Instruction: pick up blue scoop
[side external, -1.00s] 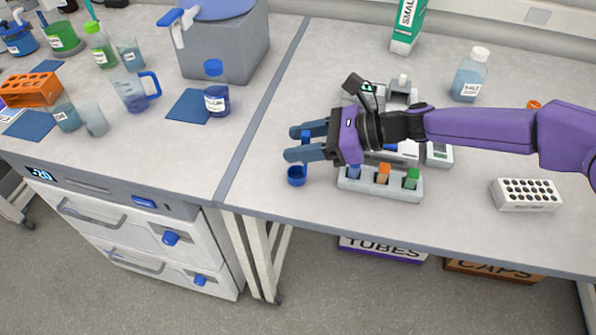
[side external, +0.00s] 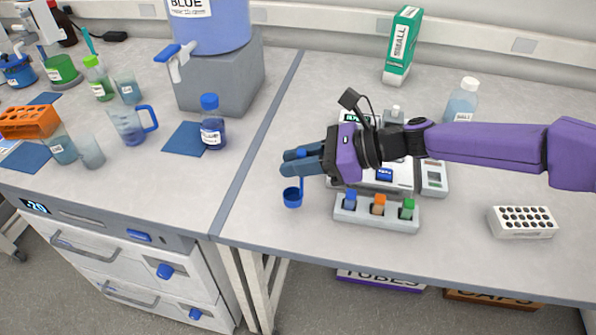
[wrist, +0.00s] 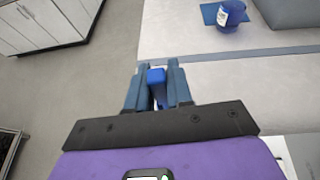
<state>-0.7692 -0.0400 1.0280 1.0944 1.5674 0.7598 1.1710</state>
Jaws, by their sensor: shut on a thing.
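The blue scoop (side external: 292,198) hangs below my gripper (side external: 290,160) in the side external view, its round cup lowest and its handle up between the fingers. In the wrist view, my gripper (wrist: 157,78) is shut on the blue handle (wrist: 156,76), which shows between the two blue-grey fingers. The cup is hidden in the wrist view. The scoop appears held above the bench, left of the rack; the exact gap to the surface is hard to tell.
A grey rack (side external: 376,222) with blue, orange and green caps stands right of the scoop. A white perforated block (side external: 522,222) is farther right. A labelled blue bottle (side external: 213,130) stands on the left bench. The bench (side external: 262,205) left of the scoop is clear.

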